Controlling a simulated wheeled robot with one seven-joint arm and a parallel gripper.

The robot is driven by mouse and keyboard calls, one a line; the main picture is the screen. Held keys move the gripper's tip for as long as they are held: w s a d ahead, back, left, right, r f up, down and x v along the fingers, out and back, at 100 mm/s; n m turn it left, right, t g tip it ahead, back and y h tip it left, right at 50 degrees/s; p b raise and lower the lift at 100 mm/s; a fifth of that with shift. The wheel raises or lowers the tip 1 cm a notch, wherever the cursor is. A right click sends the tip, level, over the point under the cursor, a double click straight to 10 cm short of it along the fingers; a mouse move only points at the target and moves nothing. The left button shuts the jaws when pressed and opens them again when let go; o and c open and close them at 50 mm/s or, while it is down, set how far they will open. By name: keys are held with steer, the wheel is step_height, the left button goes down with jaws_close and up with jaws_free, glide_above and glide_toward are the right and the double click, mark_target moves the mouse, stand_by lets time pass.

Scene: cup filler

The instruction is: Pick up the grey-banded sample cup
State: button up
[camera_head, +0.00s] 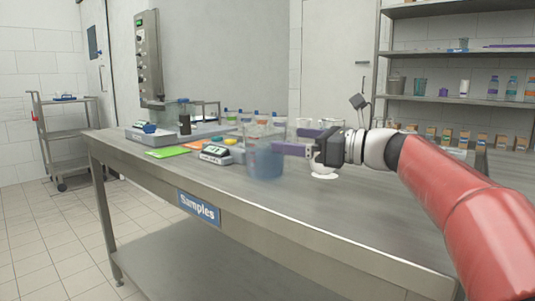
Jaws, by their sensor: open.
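A large see-through cup (265,160) with a blue-grey lower part stands upright near the front edge of the table. I cannot make out a clear grey band on it, so I cannot tell if it is the grey-banded sample cup.
A small scale (215,153), green sheet (167,152) and orange sheet (195,144) lie left of the cup. A grey tray (140,136) is farther left. A white round piece (324,172) sits below my gripper. The table's front right (370,215) is clear.

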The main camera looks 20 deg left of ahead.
mark_target(284, 139)
steer(key=a, duration=0.5)
steer(key=shift+w, duration=0.25)
steer(key=shift+d, duration=0.1)
steer(key=c, duration=1.2)
